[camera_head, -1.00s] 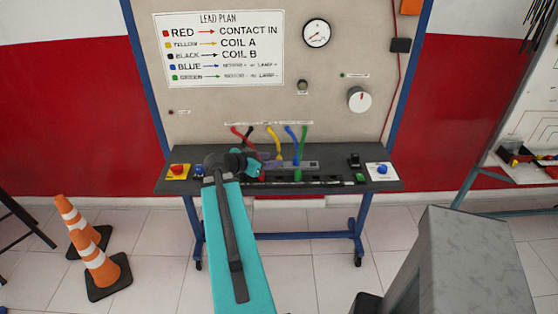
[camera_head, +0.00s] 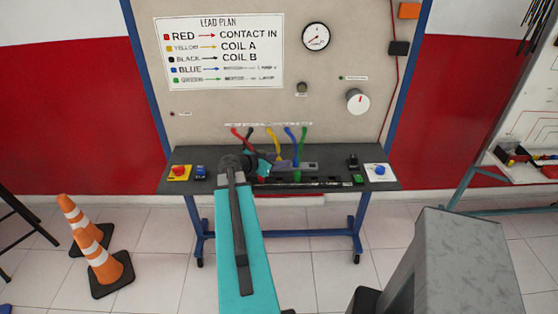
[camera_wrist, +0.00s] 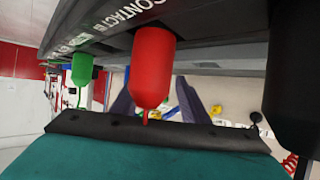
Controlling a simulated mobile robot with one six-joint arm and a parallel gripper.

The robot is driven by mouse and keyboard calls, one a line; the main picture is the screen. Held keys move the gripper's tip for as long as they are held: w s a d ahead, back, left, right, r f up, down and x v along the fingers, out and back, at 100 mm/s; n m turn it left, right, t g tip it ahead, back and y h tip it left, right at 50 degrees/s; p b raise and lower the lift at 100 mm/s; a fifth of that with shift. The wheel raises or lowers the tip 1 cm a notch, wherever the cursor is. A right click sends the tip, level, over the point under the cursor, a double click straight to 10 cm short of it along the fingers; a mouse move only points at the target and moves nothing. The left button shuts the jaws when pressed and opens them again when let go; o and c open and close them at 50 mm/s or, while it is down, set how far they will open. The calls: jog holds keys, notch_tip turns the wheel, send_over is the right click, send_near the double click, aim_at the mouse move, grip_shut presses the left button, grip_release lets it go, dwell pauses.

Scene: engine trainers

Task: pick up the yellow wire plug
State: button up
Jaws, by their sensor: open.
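The yellow wire (camera_head: 273,140) hangs from the panel to the bench, between the black wire and the blue wire. Its lower end is beside my gripper (camera_head: 283,164), and the arm partly hides the contact area. In the wrist view my gripper's two purple-grey fingers (camera_wrist: 155,92) stand apart, with a gap between them. A small yellow piece (camera_wrist: 170,112) shows between them, further off; I cannot tell whether it is the plug. A large red rounded piece (camera_wrist: 152,68) hides part of the gap.
The red (camera_head: 237,132), blue (camera_head: 290,134) and green (camera_head: 303,140) wires hang close by. Traffic cones (camera_head: 104,264) stand on the floor at left.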

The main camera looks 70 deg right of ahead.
dwell(0.4)
grip_shut()
jog(key=shift+r, duration=0.2)
jog(key=shift+r+b, duration=1.65)
jog(key=shift+r, duration=3.15)
